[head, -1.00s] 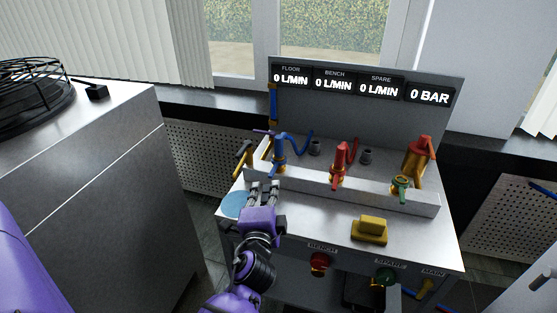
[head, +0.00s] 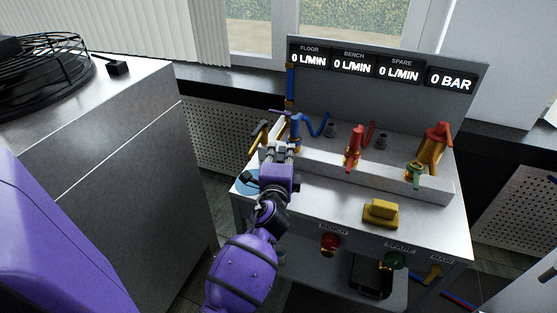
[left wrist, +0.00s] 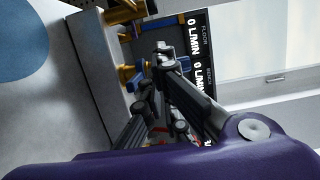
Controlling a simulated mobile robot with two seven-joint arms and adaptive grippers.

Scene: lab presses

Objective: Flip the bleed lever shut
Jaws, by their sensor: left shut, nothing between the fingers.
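No label marks a bleed lever, so I cannot tell for certain which handle it is. A yellow lever with a dark end (head: 259,138) stands at the bench's left edge. Right of it is a blue-handled valve (head: 296,131) on a brass body, with a blue hose. My left gripper (head: 283,150) is shut and empty, just in front of the blue valve and right of the yellow lever. In the left wrist view the fingertips (left wrist: 158,70) are close to brass fittings (left wrist: 130,77); contact is unclear. The fingers partly hide the blue valve's base. My right gripper is out of view.
A red valve (head: 355,147), a green-handled valve (head: 416,173) and a yellow block (head: 381,212) are farther right on the bench. The panel (head: 385,105) reads 0 L/MIN and 0 BAR. A grey cabinet (head: 130,180) stands left.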

